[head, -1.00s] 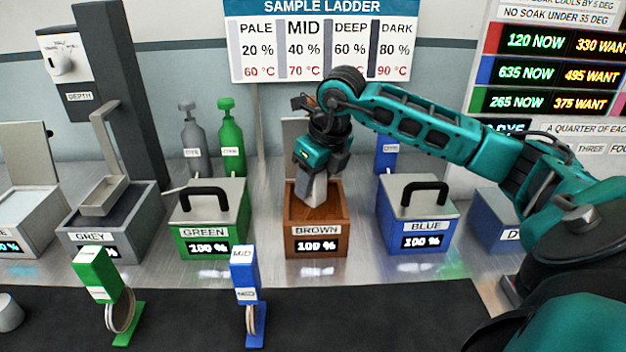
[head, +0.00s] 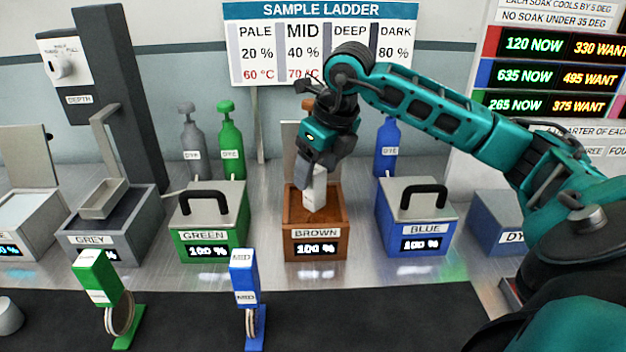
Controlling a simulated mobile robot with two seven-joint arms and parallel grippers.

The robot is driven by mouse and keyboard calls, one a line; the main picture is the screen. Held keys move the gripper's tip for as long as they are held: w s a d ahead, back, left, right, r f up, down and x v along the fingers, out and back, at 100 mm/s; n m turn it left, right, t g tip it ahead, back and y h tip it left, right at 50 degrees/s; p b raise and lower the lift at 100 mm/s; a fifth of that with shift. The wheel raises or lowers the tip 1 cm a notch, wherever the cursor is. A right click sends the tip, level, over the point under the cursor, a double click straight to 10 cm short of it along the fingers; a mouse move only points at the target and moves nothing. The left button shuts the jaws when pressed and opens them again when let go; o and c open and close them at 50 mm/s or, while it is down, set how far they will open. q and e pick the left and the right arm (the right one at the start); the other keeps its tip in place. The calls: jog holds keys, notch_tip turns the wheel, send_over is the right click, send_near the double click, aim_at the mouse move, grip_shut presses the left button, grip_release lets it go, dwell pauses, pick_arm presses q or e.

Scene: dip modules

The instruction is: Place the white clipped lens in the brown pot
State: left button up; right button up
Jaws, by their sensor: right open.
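The brown pot (head: 317,247) stands open in the middle of the counter, labelled BROWN and reading 100 %. A white clip (head: 316,192) stands upright in it, its upper part showing above the front wall. The lens on it is hidden inside the pot. My right gripper (head: 313,174) is open above the pot, pointing down, with its fingers at the top of the white clip. One finger partly covers the clip, so I cannot tell whether they touch. My left gripper is not in view.
The lidded green pot (head: 209,235) and lidded blue pot (head: 418,232) flank the brown one. The grey pot (head: 115,240) is farther left. A green clip (head: 96,275) and a blue clip (head: 244,276) hold lenses on the dark mat (head: 400,315) in front.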

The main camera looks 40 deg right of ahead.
jog(key=v, duration=0.7)
jog(key=shift+r+p, duration=0.35)
jog(key=shift+r, duration=0.05)
jog(key=shift+s, duration=0.2)
